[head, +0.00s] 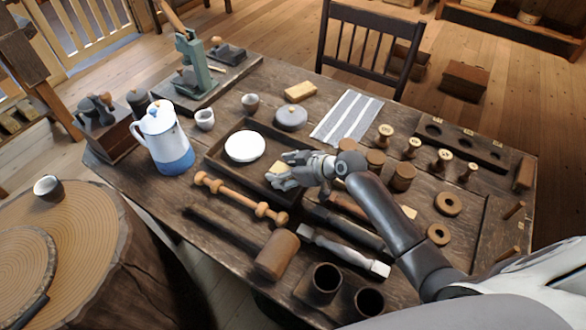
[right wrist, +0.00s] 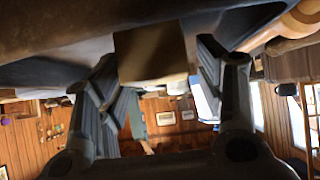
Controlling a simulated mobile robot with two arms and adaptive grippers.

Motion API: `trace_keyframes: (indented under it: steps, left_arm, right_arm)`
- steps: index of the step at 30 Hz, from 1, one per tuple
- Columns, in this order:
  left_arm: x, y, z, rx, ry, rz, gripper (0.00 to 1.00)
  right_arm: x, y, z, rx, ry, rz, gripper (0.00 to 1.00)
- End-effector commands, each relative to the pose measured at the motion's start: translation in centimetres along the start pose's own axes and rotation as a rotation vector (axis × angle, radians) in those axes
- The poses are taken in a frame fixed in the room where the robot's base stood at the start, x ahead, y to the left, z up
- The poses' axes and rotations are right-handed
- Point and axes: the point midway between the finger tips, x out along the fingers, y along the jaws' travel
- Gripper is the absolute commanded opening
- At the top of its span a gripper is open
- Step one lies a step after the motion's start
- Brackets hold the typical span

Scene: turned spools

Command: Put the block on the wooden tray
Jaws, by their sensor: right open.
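The wooden tray (head: 240,181) is dark and shallow and lies in the middle of the table, with a white plate (head: 244,146) in its left part. My right gripper (head: 282,175) is over the tray's right part. A tan block (head: 277,168) shows partly behind its fingers. In the right wrist view the block (right wrist: 150,53) sits between the two open fingers, seemingly against the dark surface, with a small gap to the right finger. Whether the left finger touches it is hard to tell. My left gripper is out of view.
A blue-white jug (head: 163,137) stands left of the tray. A turned spindle (head: 240,198) and a mallet (head: 277,253) lie in front. Spools and rings crowd the right.

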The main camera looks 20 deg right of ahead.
Motion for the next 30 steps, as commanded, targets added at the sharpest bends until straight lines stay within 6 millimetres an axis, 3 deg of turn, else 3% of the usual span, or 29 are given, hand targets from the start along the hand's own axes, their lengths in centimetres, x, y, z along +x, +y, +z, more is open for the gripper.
trace_keyframes:
  steps: [5,18,24,30]
  left_arm:
    - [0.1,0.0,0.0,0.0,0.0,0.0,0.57]
    - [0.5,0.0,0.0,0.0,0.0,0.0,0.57]
    - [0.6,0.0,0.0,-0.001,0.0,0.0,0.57]
    - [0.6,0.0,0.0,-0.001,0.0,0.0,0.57]
  right_arm:
    - [-2.1,0.1,0.1,-0.003,-0.001,0.002,0.62]
    - [-10.1,0.1,0.2,-0.003,-0.002,0.002,0.62]
    - [-11.8,0.0,0.0,-0.001,0.0,0.0,0.62]
    - [-12.0,0.0,0.0,0.0,0.0,-0.001,0.62]
